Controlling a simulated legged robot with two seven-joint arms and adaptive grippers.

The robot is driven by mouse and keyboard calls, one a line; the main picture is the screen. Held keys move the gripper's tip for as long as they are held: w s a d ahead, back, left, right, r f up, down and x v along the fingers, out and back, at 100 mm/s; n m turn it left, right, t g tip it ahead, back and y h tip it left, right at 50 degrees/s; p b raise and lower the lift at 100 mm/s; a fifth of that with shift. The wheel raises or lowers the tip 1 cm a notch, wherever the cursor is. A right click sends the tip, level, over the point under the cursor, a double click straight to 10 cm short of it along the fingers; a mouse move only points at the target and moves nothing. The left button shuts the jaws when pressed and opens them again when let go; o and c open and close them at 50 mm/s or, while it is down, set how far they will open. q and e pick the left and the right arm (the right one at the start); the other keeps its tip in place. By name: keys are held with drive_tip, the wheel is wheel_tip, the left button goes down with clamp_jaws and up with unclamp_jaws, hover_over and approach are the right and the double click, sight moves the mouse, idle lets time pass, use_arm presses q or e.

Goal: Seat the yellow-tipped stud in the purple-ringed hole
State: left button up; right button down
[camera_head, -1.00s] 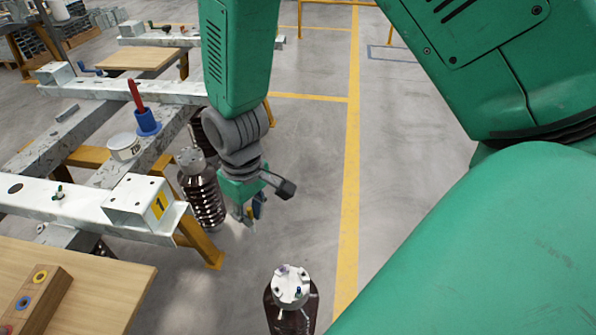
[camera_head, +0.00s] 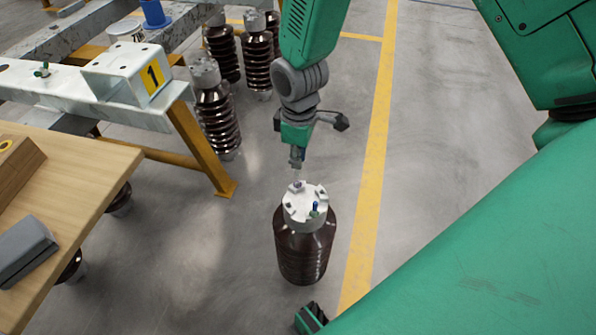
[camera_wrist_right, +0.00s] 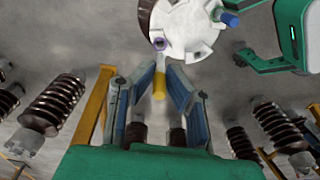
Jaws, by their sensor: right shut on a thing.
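My right gripper (camera_head: 297,160) hangs just above the white cap (camera_head: 304,204) of a dark brown insulator. It is shut on the yellow-tipped stud. In the right wrist view, the stud's yellow part (camera_wrist_right: 159,86) shows between the two blue-grey fingers (camera_wrist_right: 166,76). The purple-ringed hole (camera_wrist_right: 160,44) is at the cap's near edge, just beyond the fingertips. The stud lines up roughly with it; I cannot tell whether they touch. A blue stud (camera_wrist_right: 230,19) stands elsewhere on the cap. My left gripper (camera_head: 311,318) shows partly at the bottom; its opening is unclear.
A wooden bench (camera_head: 75,215) with a wooden block (camera_head: 14,172) and a grey item (camera_head: 24,250) lies left. A white beam with a numbered box (camera_head: 125,75) stands behind it on yellow legs. Several ribbed insulators (camera_head: 218,115) stand behind. Floor right of the capped insulator is clear.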

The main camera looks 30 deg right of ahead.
wheel_tip(320, 180, down, 7)
drive_tip(key=shift+r+b, duration=0.15)
drive_tip(key=shift+b, duration=1.1)
drive_tip(key=shift+r, duration=0.1)
drive_tip(key=c, duration=1.6)
unclamp_jaws()
wheel_tip(320, 180, up, 12)
drive_tip(key=p, duration=0.5)
drive_tip(key=shift+p, duration=0.3)
